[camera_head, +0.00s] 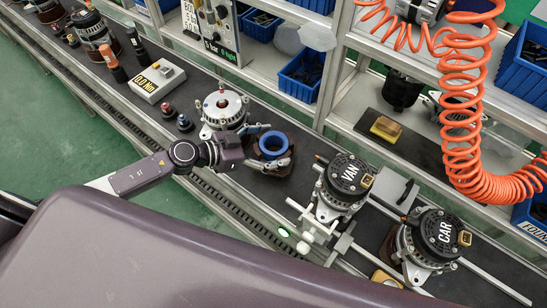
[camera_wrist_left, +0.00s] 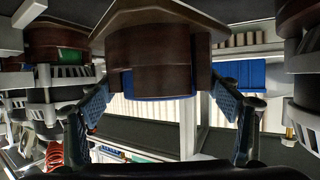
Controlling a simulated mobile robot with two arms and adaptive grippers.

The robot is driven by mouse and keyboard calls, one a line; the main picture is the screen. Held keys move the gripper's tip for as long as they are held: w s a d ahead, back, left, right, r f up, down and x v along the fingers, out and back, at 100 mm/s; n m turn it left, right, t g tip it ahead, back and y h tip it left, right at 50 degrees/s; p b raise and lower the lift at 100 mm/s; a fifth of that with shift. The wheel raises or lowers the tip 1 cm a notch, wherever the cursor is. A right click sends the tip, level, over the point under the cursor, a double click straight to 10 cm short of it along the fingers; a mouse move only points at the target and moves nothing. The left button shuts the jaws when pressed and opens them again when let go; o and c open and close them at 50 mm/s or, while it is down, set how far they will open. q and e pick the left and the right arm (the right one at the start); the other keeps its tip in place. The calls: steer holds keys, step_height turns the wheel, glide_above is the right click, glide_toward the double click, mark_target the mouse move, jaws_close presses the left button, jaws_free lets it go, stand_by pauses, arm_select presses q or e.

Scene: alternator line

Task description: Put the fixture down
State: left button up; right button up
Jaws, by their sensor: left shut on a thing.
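The fixture, a brown block with a blue ring in its top (camera_head: 273,146), is over the dark line surface in the middle of the head view. My left gripper (camera_head: 268,149) is shut on it, one finger on each side. In the left wrist view the brown fixture (camera_wrist_left: 150,62) fills the upper middle, between the blue-padded fingers of the gripper (camera_wrist_left: 160,102). I cannot tell whether its underside touches the line. My right gripper is not in view.
A silver alternator (camera_head: 222,110) stands close on the left. The VAN alternator (camera_head: 347,178) and CAR alternator (camera_head: 435,236) stand to the right. A white torque box (camera_head: 157,80) is farther left. An orange coiled hose (camera_head: 462,120) hangs at right. Blue bins (camera_head: 302,75) line the back.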

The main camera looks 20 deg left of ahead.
mark_target(256, 158)
arm_select(q)
steer(key=shift+w+f+b, duration=0.1)
steer(key=shift+f+b, duration=0.75)
steer(key=shift+f, duration=1.5)
steer(key=shift+f, duration=0.15)
steer(key=o, duration=1.7)
steer(key=shift+f, duration=0.1)
steer(key=shift+o, duration=0.2)
steer(key=b+v, duration=0.1)
steer(key=v, duration=1)
steer(key=shift+f+b, duration=0.1)
steer(key=shift+b, duration=0.2)
steer(key=shift+s+a+r, duration=0.4)
steer(key=shift+s, duration=0.05)
